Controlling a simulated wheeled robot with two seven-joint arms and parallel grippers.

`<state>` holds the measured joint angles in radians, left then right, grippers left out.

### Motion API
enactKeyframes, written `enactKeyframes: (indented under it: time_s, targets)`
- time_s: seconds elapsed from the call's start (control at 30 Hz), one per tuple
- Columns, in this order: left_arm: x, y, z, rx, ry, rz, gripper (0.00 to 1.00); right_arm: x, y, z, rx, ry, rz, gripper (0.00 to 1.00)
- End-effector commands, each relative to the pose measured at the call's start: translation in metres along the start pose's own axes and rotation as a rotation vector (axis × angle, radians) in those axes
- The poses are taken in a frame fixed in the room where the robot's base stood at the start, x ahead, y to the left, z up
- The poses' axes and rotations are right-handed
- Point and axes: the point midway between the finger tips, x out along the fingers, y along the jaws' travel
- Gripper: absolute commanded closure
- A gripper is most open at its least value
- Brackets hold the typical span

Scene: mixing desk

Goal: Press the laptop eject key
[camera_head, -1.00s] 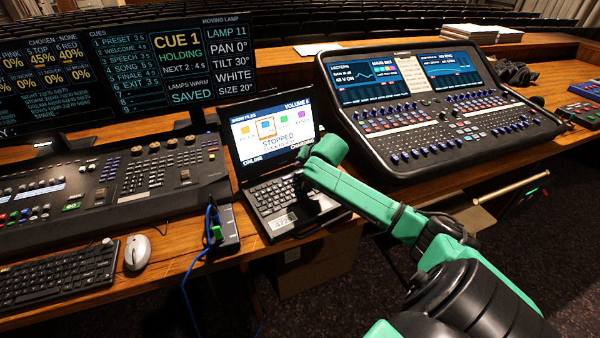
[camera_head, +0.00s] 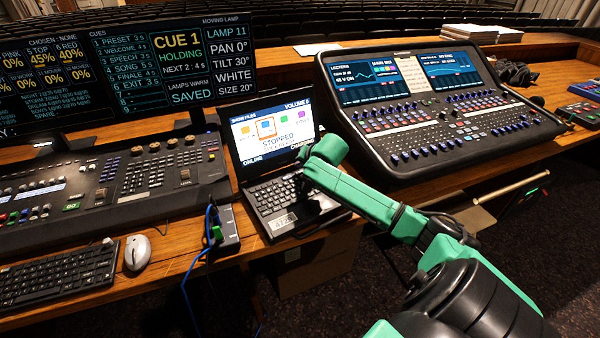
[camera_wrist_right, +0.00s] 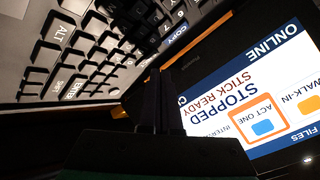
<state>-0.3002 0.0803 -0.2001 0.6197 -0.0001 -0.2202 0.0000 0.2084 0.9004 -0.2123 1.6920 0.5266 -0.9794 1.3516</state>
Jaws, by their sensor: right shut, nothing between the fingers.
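The small laptop (camera_head: 275,128) stands open on the desk in the head view, with a lit screen reading "STOPPED". Its keyboard (camera_head: 272,198) is partly covered by my right gripper (camera_head: 306,192), which points down over the right part of the keys. In the right wrist view the gripper's dark fingers (camera_wrist_right: 158,80) are together and empty, near the keys by the screen hinge. A blue key marked "COPY" (camera_wrist_right: 175,36) lies close by. I cannot read an eject key; the fingers and shadow hide some keys. I cannot tell whether the fingertips touch a key. My left gripper is out of view.
A lighting console (camera_head: 120,180) stands left of the laptop and a large sound mixer (camera_head: 440,120) to its right. A small box with blue cables (camera_head: 226,228) sits beside the laptop. A mouse (camera_head: 137,252) and black keyboard (camera_head: 60,277) are at the front left.

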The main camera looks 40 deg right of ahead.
Motion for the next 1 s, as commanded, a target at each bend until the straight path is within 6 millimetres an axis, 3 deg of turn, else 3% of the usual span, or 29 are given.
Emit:
enactKeyframes:
  time_s: [1.0]
  targets:
    - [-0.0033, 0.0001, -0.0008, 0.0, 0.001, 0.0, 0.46, 0.0092, 0.0067, 0.0068, 0.001, 0.0, 0.0, 1.0]
